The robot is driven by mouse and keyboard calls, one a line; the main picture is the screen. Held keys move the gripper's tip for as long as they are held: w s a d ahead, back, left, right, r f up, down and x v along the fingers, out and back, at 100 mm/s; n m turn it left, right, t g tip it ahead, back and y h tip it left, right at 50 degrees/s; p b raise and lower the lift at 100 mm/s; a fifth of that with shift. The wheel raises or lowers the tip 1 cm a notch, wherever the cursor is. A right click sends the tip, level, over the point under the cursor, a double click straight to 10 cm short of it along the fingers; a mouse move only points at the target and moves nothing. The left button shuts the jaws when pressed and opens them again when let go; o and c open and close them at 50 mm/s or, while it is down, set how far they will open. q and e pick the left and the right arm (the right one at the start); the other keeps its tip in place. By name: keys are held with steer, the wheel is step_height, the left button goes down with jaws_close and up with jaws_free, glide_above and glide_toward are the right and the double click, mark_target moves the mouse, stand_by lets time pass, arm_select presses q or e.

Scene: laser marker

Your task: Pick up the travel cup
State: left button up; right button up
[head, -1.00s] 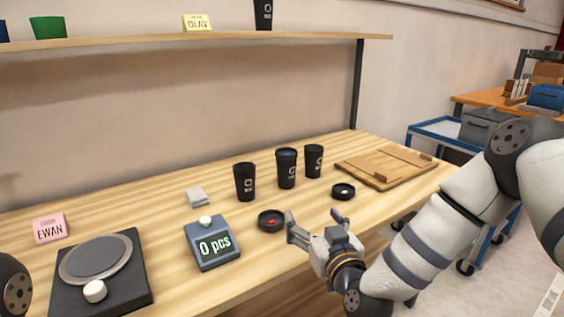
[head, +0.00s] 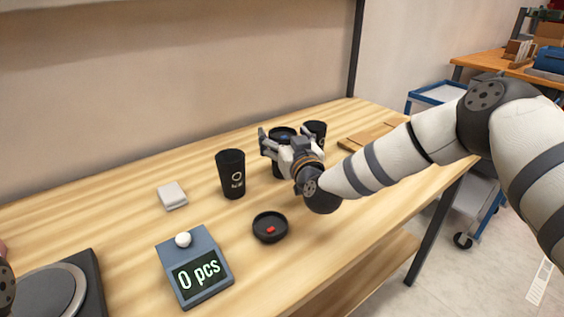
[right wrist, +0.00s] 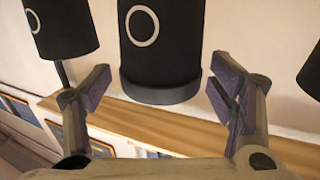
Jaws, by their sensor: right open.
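Three black cups with a light ring logo stand on the wooden bench: a left one (head: 231,176), a middle one (head: 278,167) partly hidden behind my gripper, and a right one (head: 317,131). My right gripper (head: 285,137) is open at the middle cup, with one finger on either side of it. In the right wrist view the middle cup (right wrist: 160,45) shows between the spread fingers (right wrist: 160,88), with visible gaps to both. The other two cups show at that view's edges. My left gripper is not in view.
A dark round dish with a red piece (head: 269,228) lies in front of the cups. A wooden board (head: 366,136) lies at right.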

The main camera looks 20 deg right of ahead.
steer(key=shift+w+f, duration=0.3)
steer(key=shift+w, duration=0.15)
steer(key=shift+r, duration=0.2)
steer(key=c, duration=0.8)
steer(key=shift+o, duration=0.2)
